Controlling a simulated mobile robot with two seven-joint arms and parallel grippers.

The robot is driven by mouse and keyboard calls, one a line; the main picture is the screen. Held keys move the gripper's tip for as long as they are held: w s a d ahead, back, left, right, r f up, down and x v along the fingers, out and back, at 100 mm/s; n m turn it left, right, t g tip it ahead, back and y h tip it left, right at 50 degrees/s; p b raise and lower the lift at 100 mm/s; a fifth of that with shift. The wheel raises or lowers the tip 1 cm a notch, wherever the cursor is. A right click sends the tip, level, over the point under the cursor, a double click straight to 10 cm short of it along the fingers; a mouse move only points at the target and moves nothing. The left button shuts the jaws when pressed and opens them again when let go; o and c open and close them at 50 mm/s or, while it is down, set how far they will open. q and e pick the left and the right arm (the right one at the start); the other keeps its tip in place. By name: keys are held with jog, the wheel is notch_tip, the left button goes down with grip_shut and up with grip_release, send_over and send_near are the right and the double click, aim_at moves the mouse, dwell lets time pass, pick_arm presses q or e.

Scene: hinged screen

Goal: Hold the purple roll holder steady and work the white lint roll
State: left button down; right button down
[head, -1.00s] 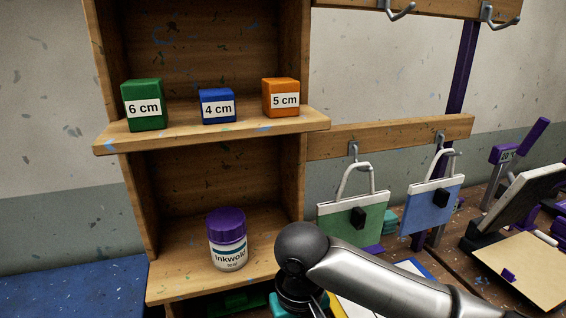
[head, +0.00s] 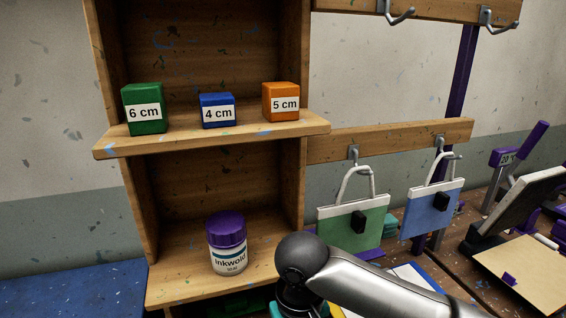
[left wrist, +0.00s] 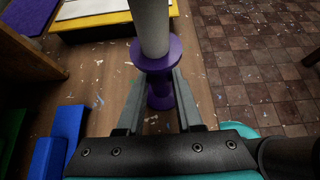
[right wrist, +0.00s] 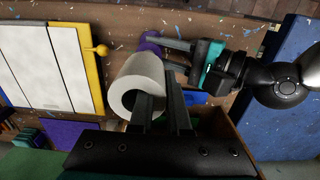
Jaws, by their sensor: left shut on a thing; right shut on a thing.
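The purple roll holder (left wrist: 160,93) is between the fingers of my left gripper (left wrist: 156,84), which is shut on its narrow part below a flange. The white lint roll (left wrist: 150,25) sits against that flange in the left wrist view, its far end cut off by the frame. In the right wrist view the roll (right wrist: 138,82) shows its open hollow end. My right gripper (right wrist: 162,88) is shut at that end, with one finger at the roll's opening; the exact contact is partly hidden. A bit of the purple holder (right wrist: 150,41) shows behind the roll beside my left gripper.
A wooden shelf (head: 210,143) carries green, blue and orange cubes, with a purple-lidded jar (head: 228,250) below. Green (head: 355,222) and blue (head: 433,210) bags hang from hooks. A yellow-edged white board (right wrist: 60,60) lies near the roll. The tiled floor (left wrist: 260,70) is open.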

jog(key=shift+f, duration=0.3)
jog(key=shift+r, duration=0.15)
jog(key=shift+r, duration=0.5)
dwell(1.0)
jog(key=shift+f, duration=0.65)
jog(key=shift+r, duration=0.15)
jog(key=shift+r, duration=0.5)
jog(key=shift+f, duration=0.1)
dwell(0.8)
